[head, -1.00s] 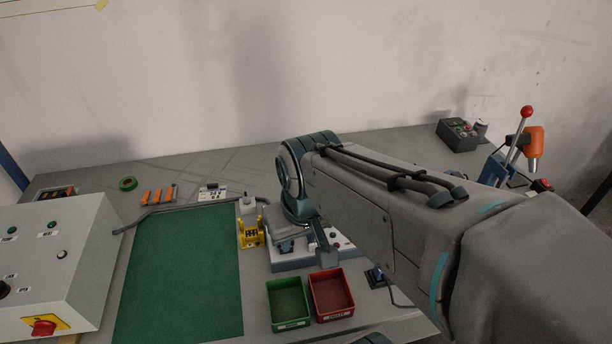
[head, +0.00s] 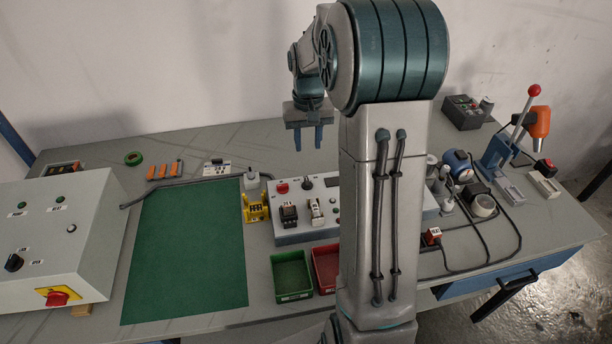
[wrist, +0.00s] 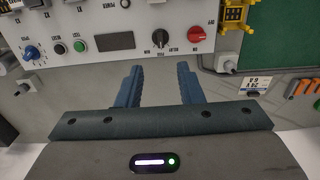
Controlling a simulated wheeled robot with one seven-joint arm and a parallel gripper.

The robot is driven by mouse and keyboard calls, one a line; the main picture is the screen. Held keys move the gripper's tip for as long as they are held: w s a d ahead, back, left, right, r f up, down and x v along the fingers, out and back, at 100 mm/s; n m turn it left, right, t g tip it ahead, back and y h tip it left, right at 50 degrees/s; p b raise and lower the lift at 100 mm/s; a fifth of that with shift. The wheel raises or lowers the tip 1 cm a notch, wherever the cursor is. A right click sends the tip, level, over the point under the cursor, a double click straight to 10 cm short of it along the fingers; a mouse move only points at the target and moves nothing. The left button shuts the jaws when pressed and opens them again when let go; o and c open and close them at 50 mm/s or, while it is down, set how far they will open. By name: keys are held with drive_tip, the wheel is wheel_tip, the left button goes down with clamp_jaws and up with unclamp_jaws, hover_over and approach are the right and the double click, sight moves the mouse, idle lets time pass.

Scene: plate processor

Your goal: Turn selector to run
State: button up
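A black selector knob (head: 307,183) is on the light grey control box (head: 290,228) at the middle of the table. In the wrist view this knob (wrist: 160,38) shows on the panel face, in line with the gap between my fingers. Small lettering surrounds it; its pointer direction is too small to tell. A red knob (wrist: 195,34) is beside it. My gripper (head: 308,148) points down, above and apart from the box in the head view. In the wrist view my gripper (wrist: 160,70) is open, with nothing between the fingers.
A green bin (head: 291,275) and a red bin (head: 326,268) stand in front of the box. A yellow fixture (head: 256,211) is to its left, beside the green mat (head: 185,250). A larger control cabinet (head: 90,220) is at far left. My arm hides the box's right part.

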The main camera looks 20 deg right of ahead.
sight(307, 183)
wheel_tip(307, 183, down, 14)
drive_tip(key=shift+r+p, duration=0.1)
drive_tip(key=shift+p, duration=0.65)
clamp_jaws()
